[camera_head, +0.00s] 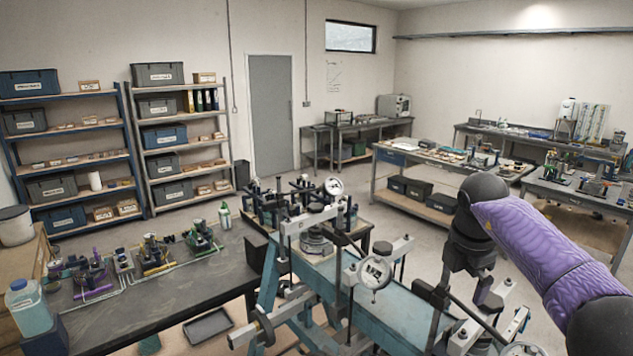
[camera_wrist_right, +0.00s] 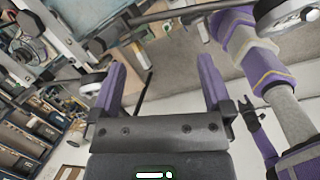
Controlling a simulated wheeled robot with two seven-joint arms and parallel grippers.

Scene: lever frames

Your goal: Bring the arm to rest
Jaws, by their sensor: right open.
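My right arm (camera_head: 535,240), purple with dark joints, comes in from the right in the head view and bends down at a dark wrist. My right gripper (camera_wrist_right: 160,68) is open in the right wrist view, its two purple fingers wide apart with nothing between them. The teal lever frame (camera_head: 345,290) stands in the middle foreground of the head view, left of my right wrist. My left gripper does not show in the head view.
A dark bench (camera_head: 185,290) at left holds small fixtures and a bottle of blue liquid (camera_head: 28,307). Shelves (camera_head: 135,150) with boxes line the left wall. Worktables (camera_head: 440,165) stand at the back right. Floor is open between them and the frame.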

